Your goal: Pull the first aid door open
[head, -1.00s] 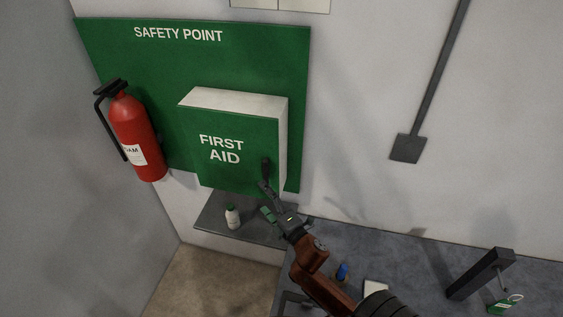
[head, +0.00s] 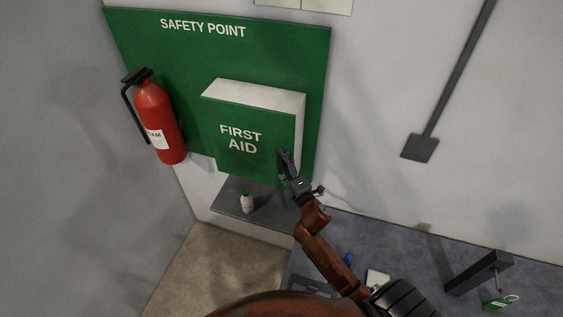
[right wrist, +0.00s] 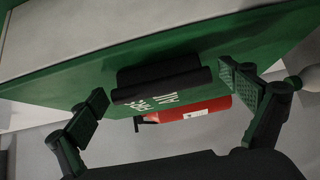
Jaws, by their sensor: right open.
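The first aid door (head: 225,154) is the green front of a white wall cabinet (head: 262,95) and looks shut. Its dark handle (right wrist: 160,78), near the door's right edge, is mostly hidden behind my gripper in the head view. My right gripper (head: 287,164) is at the handle, reaching up from below right. In the right wrist view its open fingers (right wrist: 166,100) stand on either side of the black handle, with a visible gap on both sides. I see no grip on it. My left gripper is not in view.
A red fire extinguisher (head: 159,122) hangs left of the cabinet on the green safety board (head: 300,50).

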